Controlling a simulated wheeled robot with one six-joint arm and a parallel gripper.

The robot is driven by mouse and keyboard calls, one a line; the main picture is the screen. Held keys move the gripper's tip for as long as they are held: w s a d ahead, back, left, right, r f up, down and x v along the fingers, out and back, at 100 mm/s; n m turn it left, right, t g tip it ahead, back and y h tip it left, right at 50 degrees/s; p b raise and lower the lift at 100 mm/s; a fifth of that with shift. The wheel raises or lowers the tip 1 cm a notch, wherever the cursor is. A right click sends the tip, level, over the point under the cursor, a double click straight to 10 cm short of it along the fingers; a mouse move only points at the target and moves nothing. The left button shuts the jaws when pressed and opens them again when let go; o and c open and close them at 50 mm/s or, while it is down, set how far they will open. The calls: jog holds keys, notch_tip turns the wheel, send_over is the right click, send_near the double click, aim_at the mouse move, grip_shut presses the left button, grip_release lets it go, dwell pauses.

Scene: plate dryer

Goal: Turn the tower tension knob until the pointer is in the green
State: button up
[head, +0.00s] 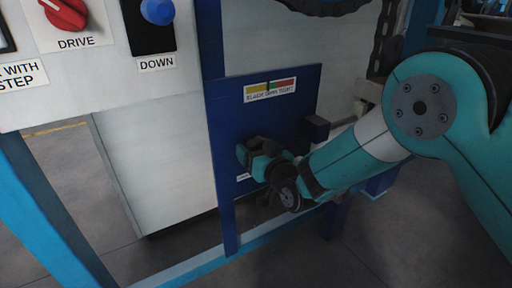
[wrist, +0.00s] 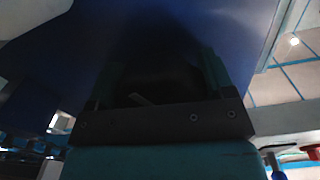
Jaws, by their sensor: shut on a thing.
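The tower tension gauge (head: 270,88) is a strip of yellow, green and red with a label under it, on the blue panel (head: 228,112). A dark mark stands around the narrow green band in the middle; it is too small to tell exactly where the pointer is. My gripper (head: 247,156) is at the panel below the gauge, shut on the tension knob. The fingers mostly hide the knob in the head view. In the wrist view the dark knob (wrist: 160,82) shows dimly between the fingers, against the blue panel.
A control box at upper left carries a red DRIVE knob (head: 64,14) and a blue DOWN button (head: 157,11). A blue post (head: 212,45) stands left of the panel. A dark block (head: 316,127) juts out near the panel's right edge, close to my arm.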

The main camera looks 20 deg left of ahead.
jog(key=m, duration=0.2)
jog(key=shift+m+p, duration=0.3)
jog(key=shift+p, duration=0.05)
jog(key=o, duration=0.9)
jog(key=b+v, duration=1.2)
jog(key=v, duration=0.5)
jog(key=shift+d, duration=0.25)
jog(key=shift+s+r, duration=0.1)
jog(key=shift+r, duration=0.05)
